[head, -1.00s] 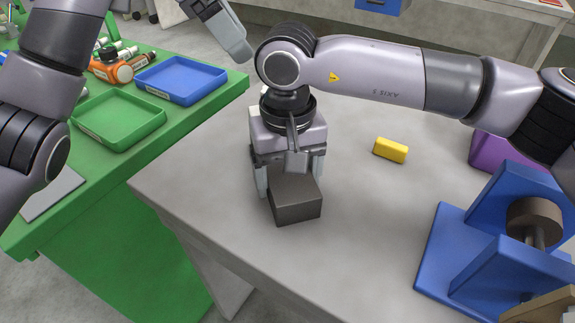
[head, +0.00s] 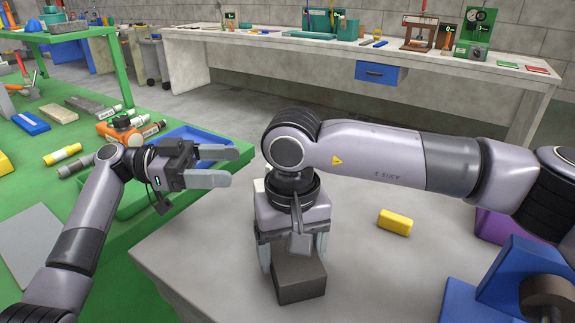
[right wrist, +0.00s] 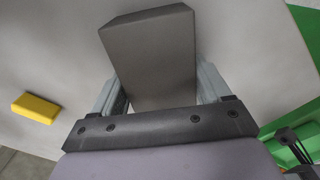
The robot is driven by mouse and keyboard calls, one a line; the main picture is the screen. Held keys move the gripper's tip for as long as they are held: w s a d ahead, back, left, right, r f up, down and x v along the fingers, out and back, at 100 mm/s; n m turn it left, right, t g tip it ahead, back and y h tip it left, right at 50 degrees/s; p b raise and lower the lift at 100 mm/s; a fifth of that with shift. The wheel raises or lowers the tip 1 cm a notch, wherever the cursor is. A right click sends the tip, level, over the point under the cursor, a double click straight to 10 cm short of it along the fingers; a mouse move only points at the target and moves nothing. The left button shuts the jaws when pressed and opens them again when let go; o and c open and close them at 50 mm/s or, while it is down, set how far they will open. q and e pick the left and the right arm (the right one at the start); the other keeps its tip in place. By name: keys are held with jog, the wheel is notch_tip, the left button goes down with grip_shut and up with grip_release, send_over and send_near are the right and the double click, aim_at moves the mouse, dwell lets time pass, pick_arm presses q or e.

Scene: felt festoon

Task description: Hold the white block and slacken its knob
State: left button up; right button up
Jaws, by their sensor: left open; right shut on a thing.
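My right gripper (head: 294,258) points down over the grey table and is shut on a dark grey block (head: 301,282). The right wrist view shows the same block (right wrist: 150,58) between the two fingers. I cannot make out a white block or a knob for certain. A small pale piece (head: 259,186) shows just behind my right wrist, mostly hidden, and I cannot tell what it is. My left gripper (head: 232,166) is open and empty, left of the right wrist, its fingers pointing right.
A yellow block (head: 395,222) lies on the grey table (head: 390,275). A blue stand with a brown round part (head: 548,292) and a purple object (head: 494,226) are at the right. The green bench at the left holds a blue tray (head: 205,137), bottles and markers.

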pick_arm(q)
jog(key=d, duration=1.1)
jog(key=shift+s+d, duration=0.25)
jog(key=shift+d, duration=0.15)
jog(key=shift+c, duration=0.3)
jog(key=c, duration=0.9)
